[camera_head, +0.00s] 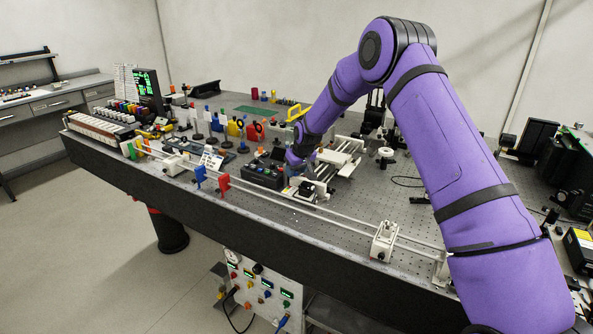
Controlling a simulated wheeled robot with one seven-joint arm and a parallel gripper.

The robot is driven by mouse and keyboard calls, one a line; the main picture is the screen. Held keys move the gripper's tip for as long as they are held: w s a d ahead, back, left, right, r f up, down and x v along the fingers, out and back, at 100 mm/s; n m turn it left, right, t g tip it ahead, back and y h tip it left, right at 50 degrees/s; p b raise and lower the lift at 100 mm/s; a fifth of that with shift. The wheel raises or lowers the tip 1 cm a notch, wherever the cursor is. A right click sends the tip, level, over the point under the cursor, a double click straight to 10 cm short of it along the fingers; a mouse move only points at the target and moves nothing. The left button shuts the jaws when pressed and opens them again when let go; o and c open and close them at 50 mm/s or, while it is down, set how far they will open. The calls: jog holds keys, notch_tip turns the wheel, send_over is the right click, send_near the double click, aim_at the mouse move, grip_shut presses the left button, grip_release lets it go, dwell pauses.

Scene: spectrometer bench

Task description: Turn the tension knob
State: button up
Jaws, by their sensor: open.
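My purple arm reaches over the bench from the right. My gripper (310,188) is small and dark in this view, low over the white rail mechanism (338,165) at the middle of the bench. My gripper is open, and I cannot make out anything between its fingers. I cannot tell for sure which part is the tension knob. A white round part (386,153) stands to the right of the mechanism. My wrist hides part of the mechanism.
A black control box (264,174) with coloured buttons is close left of my gripper. Red (223,184) and blue (200,176) holders stand along the front rails. Optics crowd the bench's left and back. Black equipment (565,180) stands at right.

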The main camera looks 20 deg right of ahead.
jog(key=shift+f, duration=0.1)
grip_shut()
dwell(0.3)
jog(key=n, duration=0.2)
jog(key=n+y, duration=0.1)
jog(key=shift+w+d+n+g, duration=0.1)
jog(key=shift+d+n+g, duration=0.1)
jog(key=shift+n+g, duration=0.2)
jog(key=n+g+y, duration=0.1)
jog(key=n, duration=0.2)
jog(key=shift+w+n, duration=0.1)
jog(key=shift+n, duration=0.2)
jog(key=n+g, duration=0.1)
jog(key=n, duration=0.2)
jog(key=n+g+y, duration=0.1)
jog(key=n, duration=0.2)
jog(key=shift+w+d, duration=0.1)
jog(key=shift+w, duration=0.1)
jog(key=shift+n, duration=0.4)
